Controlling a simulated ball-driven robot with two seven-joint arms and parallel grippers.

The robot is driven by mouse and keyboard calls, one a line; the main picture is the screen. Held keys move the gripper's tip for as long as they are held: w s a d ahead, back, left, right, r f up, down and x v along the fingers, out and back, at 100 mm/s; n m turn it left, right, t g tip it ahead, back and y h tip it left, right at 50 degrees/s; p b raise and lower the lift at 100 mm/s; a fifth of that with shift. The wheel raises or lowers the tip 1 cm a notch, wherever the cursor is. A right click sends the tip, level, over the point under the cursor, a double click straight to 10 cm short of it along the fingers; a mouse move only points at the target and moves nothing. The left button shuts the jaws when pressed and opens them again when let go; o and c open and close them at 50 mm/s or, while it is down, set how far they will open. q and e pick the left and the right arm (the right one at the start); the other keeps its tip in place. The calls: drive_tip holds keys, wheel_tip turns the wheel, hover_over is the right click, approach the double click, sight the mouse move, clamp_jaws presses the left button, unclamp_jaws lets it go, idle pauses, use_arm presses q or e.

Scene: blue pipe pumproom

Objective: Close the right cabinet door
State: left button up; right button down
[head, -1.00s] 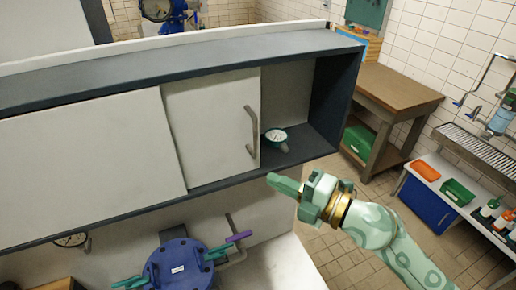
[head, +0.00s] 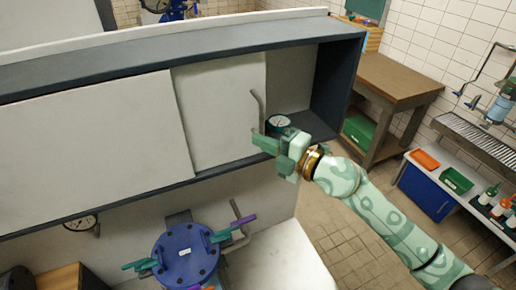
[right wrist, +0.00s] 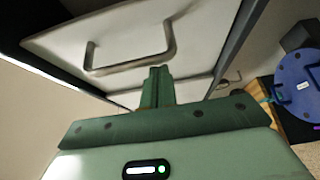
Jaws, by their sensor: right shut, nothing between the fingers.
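The right cabinet door (head: 222,112) is a pale sliding panel in a dark-framed cabinet. To its right, part of the cabinet is open. Its grey bar handle (head: 255,108) is near the panel's right edge; the handle also shows in the right wrist view (right wrist: 132,66). My right gripper (head: 262,143) is shut and empty at the lower end of the handle, in front of the door. In the right wrist view its closed fingers (right wrist: 157,84) point at the door just below the handle; I cannot tell whether they touch. My left gripper is not in view.
The left door panel (head: 90,145) covers the cabinet's left side. A blue flanged valve (head: 186,255) is below. A wooden table (head: 400,80) and tiled floor lie to the right.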

use_arm(q)
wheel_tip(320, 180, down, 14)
drive_tip(key=b, duration=1.3)
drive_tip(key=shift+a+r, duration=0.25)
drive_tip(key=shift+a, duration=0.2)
use_arm(e)
drive_tip(key=w+d, duration=0.4)
drive_tip(key=d, duration=0.7)
drive_tip(key=w+d, duration=0.5)
drive_tip(key=d, duration=0.7)
drive_tip(key=shift+w, duration=0.2)
drive_tip(key=shift+r, duration=0.1)
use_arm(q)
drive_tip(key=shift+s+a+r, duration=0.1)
use_arm(e)
drive_tip(key=shift+a, duration=0.1)
